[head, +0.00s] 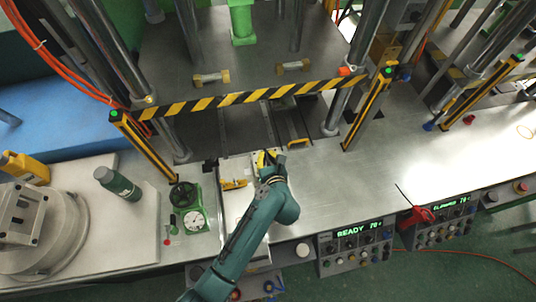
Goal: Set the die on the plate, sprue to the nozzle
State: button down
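In the head view a pale metal block with yellow parts (234,184), which looks like the die, lies at the front of the press opening. My arm covers its right side. My gripper (271,160) is at the block's back right, over its edge; the fingers are too small and covered to show whether they are open or shut or touch it. The grey plate (246,130) of the press lies behind, under the striped bar. A yellow handle (298,142) sits at its right. I cannot make out the sprue or the nozzle.
A black-and-yellow bar (250,97) crosses above the opening, between striped posts (145,148) and steel columns (340,105). A control box reads READY (353,247). The steel bench (420,160) at right is mostly clear.

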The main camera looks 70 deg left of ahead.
jog(key=shift+f+b, duration=2.8)
jog(key=shift+b, duration=0.85)
jog(key=shift+w+a+f, duration=0.1)
jog(key=shift+f, duration=0.1)
jog(key=c, duration=1.2)
grip_release()
jog(key=shift+f, duration=0.1)
jog(key=shift+o, duration=0.2)
jog(key=shift+f, duration=0.35)
jog(key=v, duration=1.2)
jog(key=shift+r, duration=0.2)
